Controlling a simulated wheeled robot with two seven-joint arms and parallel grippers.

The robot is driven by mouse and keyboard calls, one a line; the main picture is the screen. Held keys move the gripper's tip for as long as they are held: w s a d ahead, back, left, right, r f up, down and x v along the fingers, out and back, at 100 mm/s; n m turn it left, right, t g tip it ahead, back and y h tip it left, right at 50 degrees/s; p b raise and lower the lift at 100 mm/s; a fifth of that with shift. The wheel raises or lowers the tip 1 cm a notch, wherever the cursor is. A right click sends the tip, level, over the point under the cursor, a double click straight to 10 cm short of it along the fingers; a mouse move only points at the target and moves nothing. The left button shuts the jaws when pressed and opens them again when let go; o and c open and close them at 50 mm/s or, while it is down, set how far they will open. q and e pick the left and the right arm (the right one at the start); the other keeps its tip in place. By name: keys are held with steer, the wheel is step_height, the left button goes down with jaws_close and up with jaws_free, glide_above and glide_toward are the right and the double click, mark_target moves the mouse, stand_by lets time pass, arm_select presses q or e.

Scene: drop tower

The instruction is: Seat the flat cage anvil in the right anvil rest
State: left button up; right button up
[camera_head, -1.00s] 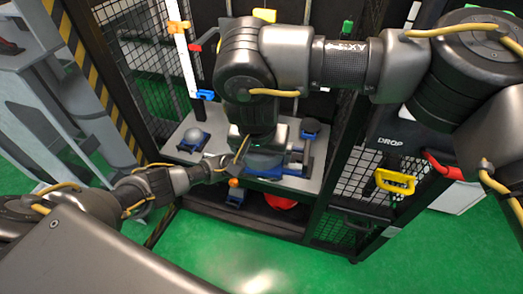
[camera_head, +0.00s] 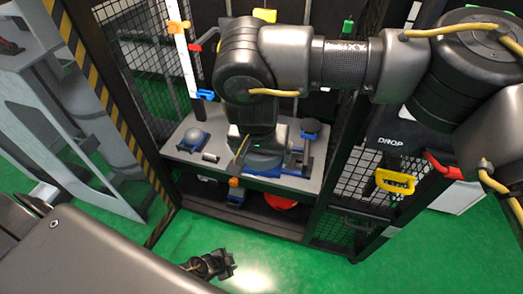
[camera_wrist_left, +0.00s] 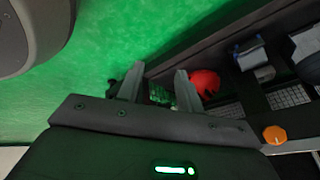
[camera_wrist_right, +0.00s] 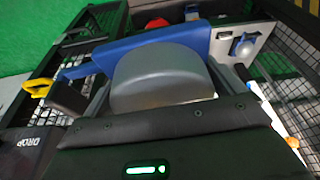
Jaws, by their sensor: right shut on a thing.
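A grey, flat-topped round block (camera_wrist_right: 165,75), which I take for the flat cage anvil, fills the space between my right gripper's fingers (camera_wrist_right: 165,88). The right gripper is shut on it. A blue holder (camera_wrist_right: 150,40) is right beside it; I cannot tell whether the block is seated in it. In the head view my right gripper (camera_head: 262,155) is over the front of the grey shelf, and the arm hides most of the block. My left gripper (camera_head: 228,265) is low over the green floor, away from the shelf; its fingers (camera_wrist_left: 157,85) are open and empty.
A grey ball-topped piece (camera_head: 193,135) sits on a blue rest at the left. A small grey cylinder (camera_head: 210,157) lies on the shelf. An orange knob (camera_head: 233,182) is at the front edge. Mesh-sided frame posts flank the shelf.

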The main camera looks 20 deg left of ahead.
steer(key=shift+r, duration=0.1)
arm_select(q)
steer(key=s+a+f+n+g+y, duration=0.1)
steer(key=s+f+n+g, duration=0.1)
steer(key=s, duration=1)
steer(key=s+a+f+n+g, duration=0.1)
steer(key=s+n, duration=0.4)
steer(key=s, duration=0.7)
step_height(320, 180, down, 2)
steer(key=shift+s+a+f+g+y, duration=0.1)
steer(key=shift+s+a+g+y, duration=0.1)
steer(key=shift+a+g+y, duration=0.3)
steer(key=shift+d, duration=0.2)
